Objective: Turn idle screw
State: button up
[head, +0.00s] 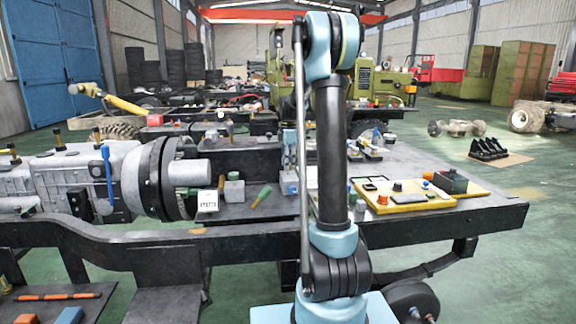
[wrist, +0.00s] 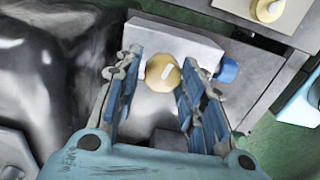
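In the wrist view, a round yellow screw head (wrist: 163,74) with a pale slot-like mark sits against a light grey block (wrist: 180,45). I take it to be the idle screw. My gripper (wrist: 161,65) is open, with one blue-and-grey finger on each side of the screw head. The right finger is close to it; I cannot tell whether it touches. In the head view my arm stands in front of the work area, and I cannot make out the screw or the fingertips there.
A blue knob (wrist: 227,70) sits just right of the right finger. Another yellow knob (wrist: 268,9) is on a pale plate at the top right. In the head view, a large gearbox (head: 75,178) lies left, and a yellow tray (head: 408,198) with small parts lies right.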

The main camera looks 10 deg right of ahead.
jog(key=shift+o, duration=0.8)
notch_tip(320, 180, up, 12)
jog(key=shift+f, duration=0.1)
